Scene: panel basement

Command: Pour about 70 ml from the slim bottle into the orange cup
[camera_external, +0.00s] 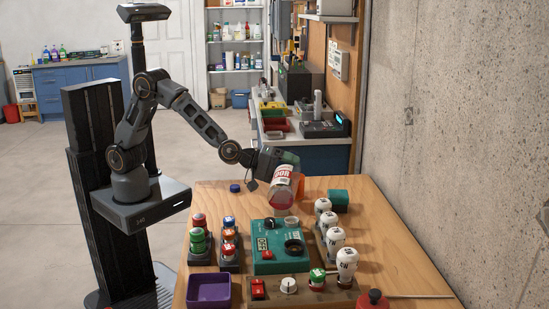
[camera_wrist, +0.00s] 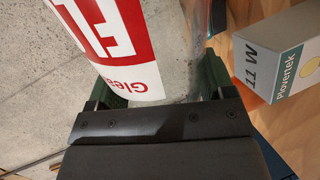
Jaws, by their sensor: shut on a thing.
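My gripper (camera_external: 287,160) is shut on a bottle with a red and white label (camera_external: 283,174), held above the far part of the table. The bottle looks tilted, and its lower part is clear with a pinkish tint. In the wrist view the bottle's label (camera_wrist: 120,45) fills the space between the green fingers (camera_wrist: 160,88). An orange patch (camera_external: 300,186) shows just right of the bottle, partly hidden by it; it may be the orange cup, but I cannot tell for sure. I cannot see whether liquid is flowing. A blue cap (camera_external: 235,188) lies on the table left of the bottle.
A teal control box (camera_external: 278,258) with knobs stands mid-table. Several white bulbs (camera_external: 335,240) on stands line the right side, near a teal box (camera_external: 338,197). Stacked coloured buttons (camera_external: 199,238) and a purple tray (camera_external: 209,303) are at left. A concrete wall bounds the right.

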